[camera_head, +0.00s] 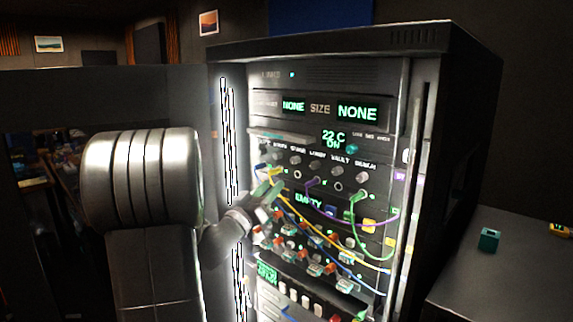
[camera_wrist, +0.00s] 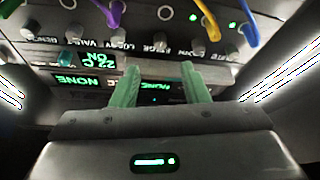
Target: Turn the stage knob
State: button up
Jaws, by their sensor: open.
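The stage knob (camera_head: 297,160) is a small grey knob under the STAGE label, in the row of labelled knobs on the rack panel. In the wrist view, which is upside down, it appears to be the knob (camera_wrist: 160,39) above the gap between my fingers. My gripper (camera_head: 268,189) has green fingers and is at the panel's left side, below the knob row. In the wrist view my gripper (camera_wrist: 158,76) is open, with nothing between its fingers. The fingertips appear apart from the knob.
Yellow, purple (camera_head: 325,215), green (camera_head: 352,222) and blue cables hang from jacks below the knobs. Lit displays (camera_head: 357,113) sit above them. Several switches are lower on the rack. A side table (camera_head: 500,270) at right bears a teal block (camera_head: 489,240).

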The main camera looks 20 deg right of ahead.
aim_at(293, 163)
jog(key=p+x, duration=0.1)
jog(key=x, duration=0.9)
jog(key=shift+w+d, duration=0.1)
jog(key=shift+d, duration=0.05)
grip_shut()
